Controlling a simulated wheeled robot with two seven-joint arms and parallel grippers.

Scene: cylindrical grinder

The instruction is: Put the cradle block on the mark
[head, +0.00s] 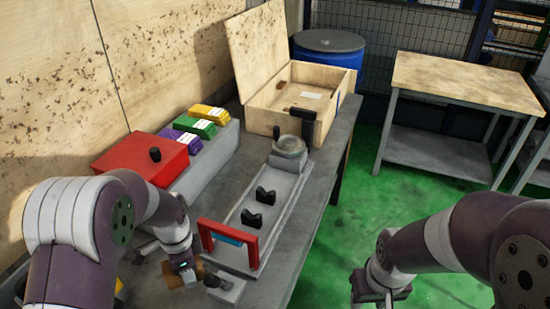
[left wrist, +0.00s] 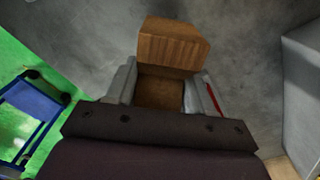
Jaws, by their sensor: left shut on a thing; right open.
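A brown wooden block (head: 183,274), which I take for the cradle block, is in my left gripper (head: 182,263), low over the near left part of the grey bench. In the left wrist view the block (left wrist: 173,45) juts out beyond the fingers, with a lower part between them. My left gripper (left wrist: 160,90) is shut on it, one finger on each side. I cannot tell whether the block touches the bench. I cannot make out the mark in either view. My right gripper (head: 378,288) is open and empty over the green floor, right of the bench.
The grinder bed (head: 232,225) with two black V-shaped rests (head: 265,195) and a red frame (head: 250,250) stands right of the block. A small grey block with a black knob (head: 226,290) is close by. A red box (head: 140,158) and an open wooden crate (head: 262,117) stand farther back.

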